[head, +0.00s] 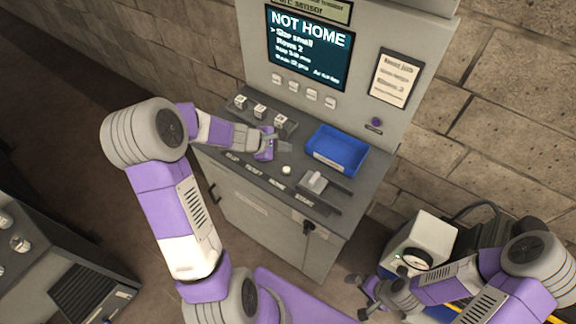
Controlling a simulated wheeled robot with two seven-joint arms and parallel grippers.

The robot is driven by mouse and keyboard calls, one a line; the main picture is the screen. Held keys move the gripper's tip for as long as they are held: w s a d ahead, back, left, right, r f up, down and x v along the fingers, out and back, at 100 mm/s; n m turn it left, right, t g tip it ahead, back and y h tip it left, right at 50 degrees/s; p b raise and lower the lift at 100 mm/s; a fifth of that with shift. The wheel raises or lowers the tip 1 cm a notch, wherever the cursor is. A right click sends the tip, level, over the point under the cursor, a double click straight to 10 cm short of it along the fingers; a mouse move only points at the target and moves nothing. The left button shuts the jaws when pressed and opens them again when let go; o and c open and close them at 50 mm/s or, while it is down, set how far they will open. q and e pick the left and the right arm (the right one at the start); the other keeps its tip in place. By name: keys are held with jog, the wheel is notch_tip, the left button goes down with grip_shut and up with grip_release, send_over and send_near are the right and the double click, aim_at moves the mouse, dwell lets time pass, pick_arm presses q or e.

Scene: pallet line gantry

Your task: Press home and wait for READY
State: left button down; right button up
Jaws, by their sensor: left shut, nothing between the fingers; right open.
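The console screen (308,48) reads "NOT HOME", with smaller lines "Size small" and "Rows 2" below. A round white button (286,170) sits on the console's sloping desk, above a label that seems to read HOME. My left gripper (284,147) is shut and empty over the desk, just behind the white button and apart from it in the picture. It and its wrist hide the part of the desk where other buttons may be. My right gripper (362,294) is open and empty, low in front of the console at the right.
A blue tray (337,150) and a small lever block (316,183) are on the desk right of the button. A row of white-topped switches (260,111) stands behind my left wrist. A white unit with a gauge (418,258) is at the lower right.

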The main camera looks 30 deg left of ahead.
pick_arm(q)
jog(key=b, duration=0.7)
send_over(284, 171)
notch_tip(284, 171, down, 8)
jog(key=shift+r, duration=0.2)
jog(key=shift+f+b, duration=0.55)
jog(key=shift+f, duration=0.1)
jog(key=shift+f, duration=0.1)
dwell(1.1)
jog(key=shift+f+b, duration=0.3)
jog(key=shift+b, duration=0.25)
jog(key=shift+f+b, duration=0.45)
jog(key=shift+b, duration=0.1)
dwell(0.4)
jog(key=shift+r, duration=0.15)
jog(key=shift+r+p, duration=0.7)
jog(key=shift+r, duration=0.05)
jog(key=shift+r, duration=0.1)
